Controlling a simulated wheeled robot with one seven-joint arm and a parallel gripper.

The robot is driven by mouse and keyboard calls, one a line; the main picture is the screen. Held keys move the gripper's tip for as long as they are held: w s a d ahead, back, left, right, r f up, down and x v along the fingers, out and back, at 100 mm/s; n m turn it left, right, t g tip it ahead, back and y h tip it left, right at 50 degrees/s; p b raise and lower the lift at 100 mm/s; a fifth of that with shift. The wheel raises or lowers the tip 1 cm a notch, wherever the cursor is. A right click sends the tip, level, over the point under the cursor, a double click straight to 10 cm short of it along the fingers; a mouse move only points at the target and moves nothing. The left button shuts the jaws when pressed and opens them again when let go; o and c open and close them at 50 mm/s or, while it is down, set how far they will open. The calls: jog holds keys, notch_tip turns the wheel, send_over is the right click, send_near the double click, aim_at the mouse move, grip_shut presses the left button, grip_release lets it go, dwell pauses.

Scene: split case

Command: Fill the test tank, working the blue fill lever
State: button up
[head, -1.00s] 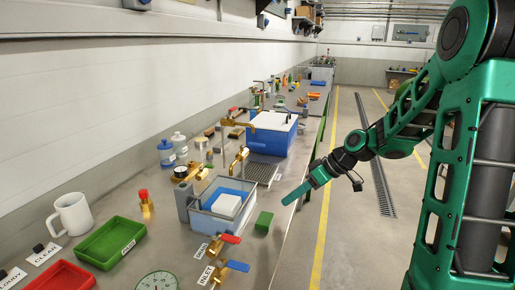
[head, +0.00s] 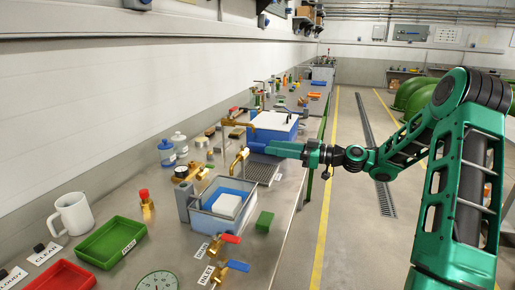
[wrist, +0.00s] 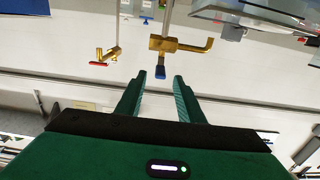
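The clear test tank (head: 194,213) stands on the bench in the head view, with blue water and a white block in it. My gripper (head: 270,147) points left over the bench, beyond the tank. In the wrist view my gripper (wrist: 157,92) is open and empty. A brass tap (wrist: 178,45) with a blue lever (wrist: 160,72) shows past its fingertips, roughly in line with the gap and apart from them. Another blue lever (head: 238,266) is on a brass valve at the bench's near front edge.
A red lever (head: 230,239) is on a valve beside the front blue one. A brass tap with a red lever (wrist: 98,63) is left of the blue-levered tap. A blue tub (head: 270,142) is close to my gripper.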

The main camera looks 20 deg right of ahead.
aim_at(259, 145)
jog(key=x, duration=0.6)
jog(key=shift+w+a, duration=0.15)
jog(key=shift+a, duration=0.05)
grip_shut()
